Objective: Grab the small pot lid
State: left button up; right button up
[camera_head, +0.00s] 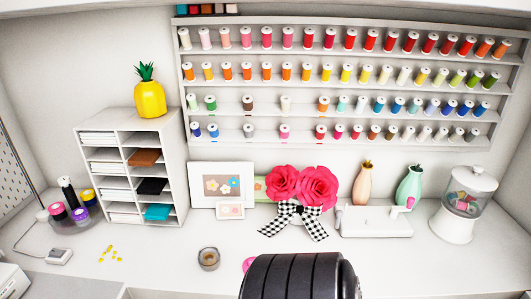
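I cannot tell whether the pink thing is the lid. Neither gripper's fingers show in the head view.
A white cubby shelf (128,138) with a pineapple figure (149,95) stands at the left. Pink paper flowers (303,186), a white sewing-machine-like device (376,221) and a lidded jar (465,203) stand behind and right. Yellow bits (110,253) lie left. The front right counter is clear.

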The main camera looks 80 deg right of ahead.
aim_at(247, 263)
jog(key=z, duration=2.3)
